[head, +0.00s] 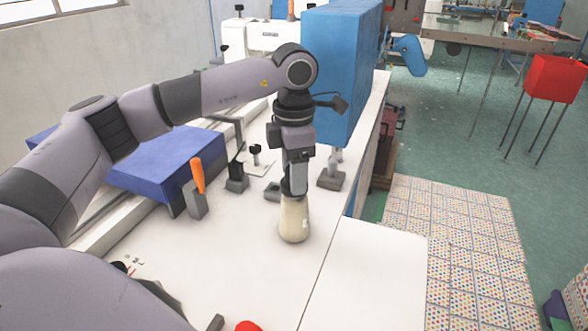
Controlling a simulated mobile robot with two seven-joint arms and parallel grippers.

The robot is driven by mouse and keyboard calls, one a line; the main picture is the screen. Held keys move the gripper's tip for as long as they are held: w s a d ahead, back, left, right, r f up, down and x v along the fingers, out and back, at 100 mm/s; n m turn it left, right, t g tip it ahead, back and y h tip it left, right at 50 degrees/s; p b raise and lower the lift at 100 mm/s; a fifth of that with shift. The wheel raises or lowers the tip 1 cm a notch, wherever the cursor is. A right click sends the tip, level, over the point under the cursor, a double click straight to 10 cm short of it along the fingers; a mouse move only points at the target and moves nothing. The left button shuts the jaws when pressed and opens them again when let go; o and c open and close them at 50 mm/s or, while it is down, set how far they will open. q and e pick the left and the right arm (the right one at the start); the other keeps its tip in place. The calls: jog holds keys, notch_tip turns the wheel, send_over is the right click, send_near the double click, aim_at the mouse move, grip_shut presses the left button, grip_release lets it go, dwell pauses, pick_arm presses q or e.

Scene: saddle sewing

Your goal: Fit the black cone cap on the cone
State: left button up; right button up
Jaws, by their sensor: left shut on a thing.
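A cream cone (294,222) stands upright on the white table. My left gripper (294,187) points straight down right above it. It is shut on the dark cone cap (293,193), which is at the top of the cone and mostly hidden by the fingers. Cap and cone meet or nearly meet in this view; I cannot tell whether the cap is seated. My right gripper is not in view.
A blue box (165,160) and an orange-handled tool in a grey holder (196,200) stand to the left. Small dark stands (331,180) are behind the cone. A tall blue cabinet (338,70) rises at the back. The front white tabletop (370,280) is clear.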

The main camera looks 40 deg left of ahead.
pick_arm(q)
jog(key=shift+f+b, duration=0.7)
jog(key=shift+f, duration=0.25)
jog(key=o, duration=1.1)
jog(key=shift+r, duration=0.1)
jog(key=shift+r, duration=3.5)
